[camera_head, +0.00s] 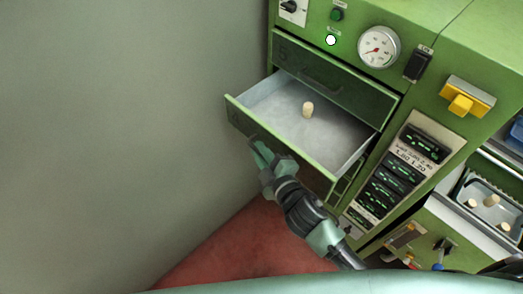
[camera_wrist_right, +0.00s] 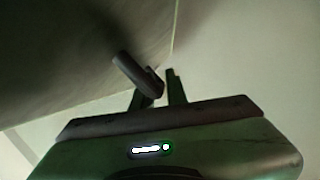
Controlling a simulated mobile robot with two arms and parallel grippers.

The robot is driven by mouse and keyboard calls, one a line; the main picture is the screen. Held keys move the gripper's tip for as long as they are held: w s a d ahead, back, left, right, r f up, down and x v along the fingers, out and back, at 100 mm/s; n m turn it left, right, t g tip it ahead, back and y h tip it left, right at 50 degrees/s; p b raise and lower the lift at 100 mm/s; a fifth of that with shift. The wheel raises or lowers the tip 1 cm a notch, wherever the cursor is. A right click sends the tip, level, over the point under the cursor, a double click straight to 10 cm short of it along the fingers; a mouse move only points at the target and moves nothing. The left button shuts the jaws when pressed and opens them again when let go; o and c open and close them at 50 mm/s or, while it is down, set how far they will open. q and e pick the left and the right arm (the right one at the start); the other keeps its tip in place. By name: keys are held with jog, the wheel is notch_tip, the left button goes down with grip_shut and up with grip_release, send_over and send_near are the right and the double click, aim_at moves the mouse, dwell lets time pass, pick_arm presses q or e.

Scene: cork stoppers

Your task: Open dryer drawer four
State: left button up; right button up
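The green dryer cabinet (camera_head: 462,52) fills the upper right of the head view. One of its drawers (camera_head: 290,146) is pulled out, showing a pale grey inside with one upright cork stopper (camera_head: 308,110). The closed drawer above it (camera_head: 330,80) seems marked 5. My right gripper (camera_head: 256,146) is at the open drawer's front. In the right wrist view its two fingers (camera_wrist_right: 162,88) are a little apart beside a dark curved handle (camera_wrist_right: 138,75). The handle overlaps one finger; I cannot tell whether they grip it. My left gripper is not in view.
A dial gauge (camera_head: 379,47), a black switch (camera_head: 418,64), a yellow handle (camera_head: 466,97) and a panel of green displays (camera_head: 391,178) are on the cabinet. A tray with several corks (camera_head: 491,200) stands at right. A bare wall (camera_head: 120,130) is at left.

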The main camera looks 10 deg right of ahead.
dwell(0.3)
jog(key=b+v, duration=0.1)
jog(key=v, duration=0.6)
jog(key=shift+s+b, duration=0.35)
jog(key=shift+d, duration=0.15)
